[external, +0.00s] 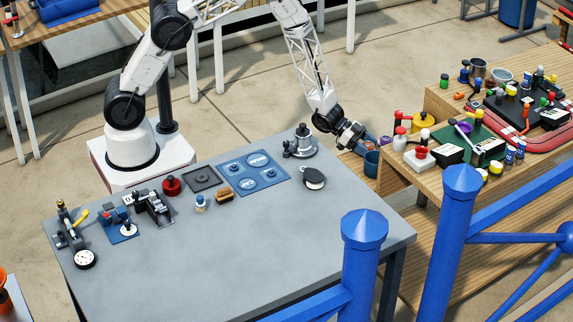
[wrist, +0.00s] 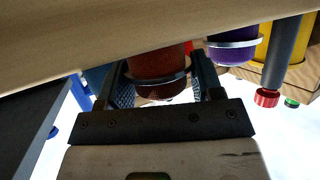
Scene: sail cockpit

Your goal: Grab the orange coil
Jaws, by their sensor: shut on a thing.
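The orange coil (wrist: 157,66) appears in the wrist view as a dark orange-brown cylinder with a metal ring around it. My gripper (wrist: 163,78) is shut on it, with one dark finger at each side. In the external view my gripper (external: 362,141) is at the left edge of the wooden bench. The coil cannot be made out clearly there, being small and partly hidden by my gripper.
A purple cylinder (wrist: 232,52) with a metal ring is close beside the held coil, and a yellow one stands past it. The wooden bench (external: 440,192) is crowded; the grey table (external: 270,240) has a clear front.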

